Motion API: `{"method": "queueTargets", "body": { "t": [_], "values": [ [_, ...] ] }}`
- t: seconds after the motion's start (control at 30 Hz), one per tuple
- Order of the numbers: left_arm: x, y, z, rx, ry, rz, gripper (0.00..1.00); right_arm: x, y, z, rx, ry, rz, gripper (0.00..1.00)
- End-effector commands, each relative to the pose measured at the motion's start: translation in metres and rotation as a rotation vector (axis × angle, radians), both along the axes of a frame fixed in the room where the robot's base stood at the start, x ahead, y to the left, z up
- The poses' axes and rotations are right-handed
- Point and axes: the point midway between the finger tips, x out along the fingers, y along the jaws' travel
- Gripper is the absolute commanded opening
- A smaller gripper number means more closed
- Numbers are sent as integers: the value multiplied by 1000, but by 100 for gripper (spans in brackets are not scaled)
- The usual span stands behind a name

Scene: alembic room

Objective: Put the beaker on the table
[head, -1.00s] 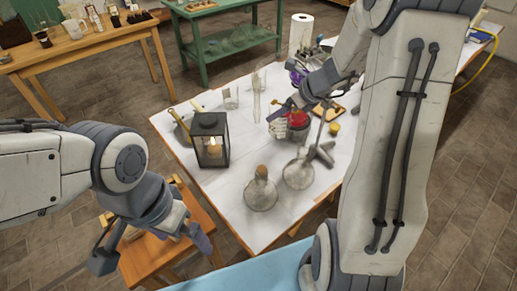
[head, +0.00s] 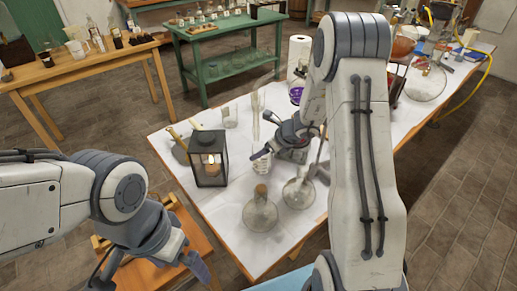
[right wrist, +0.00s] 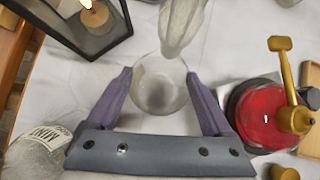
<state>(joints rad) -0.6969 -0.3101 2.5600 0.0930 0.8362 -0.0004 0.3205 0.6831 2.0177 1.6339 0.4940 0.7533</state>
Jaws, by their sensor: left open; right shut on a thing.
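A clear glass beaker (right wrist: 158,97) is between the two purple fingers of my right gripper (right wrist: 159,76) in the right wrist view. The fingers are shut on its sides. Its round, greyish bottom shows against the white table (head: 215,212); I cannot tell whether it touches the tabletop. In the head view my right gripper (head: 262,153) is over the middle of the table, and the beaker there is hard to make out. My left gripper (head: 150,272) is open and empty at the lower left, in front of the table and over a wooden stool.
A black lantern (head: 209,158) with a lit candle stands left of my right gripper. Two round flasks, one corked (head: 260,212) and one beside it (head: 298,192), stand nearer. A tall glass vessel (right wrist: 185,25) is just beyond the beaker. A red object (right wrist: 265,115) is to the right.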

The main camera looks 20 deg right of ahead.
Motion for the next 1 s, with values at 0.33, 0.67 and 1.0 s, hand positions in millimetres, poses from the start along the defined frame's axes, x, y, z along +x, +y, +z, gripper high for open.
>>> {"method": "queueTargets", "body": {
  "t": [0.33,0.67,1.0],
  "values": [
    [0,0,6,0,0,0,100,16,10,-12,2,0,-2,19],
    [0,0,0,0,0,0,100,16,10,-17,2,0,-2,89],
    [0,0,6,0,0,0,100,16,10,-12,1,-1,-1,100]
  ]
}}
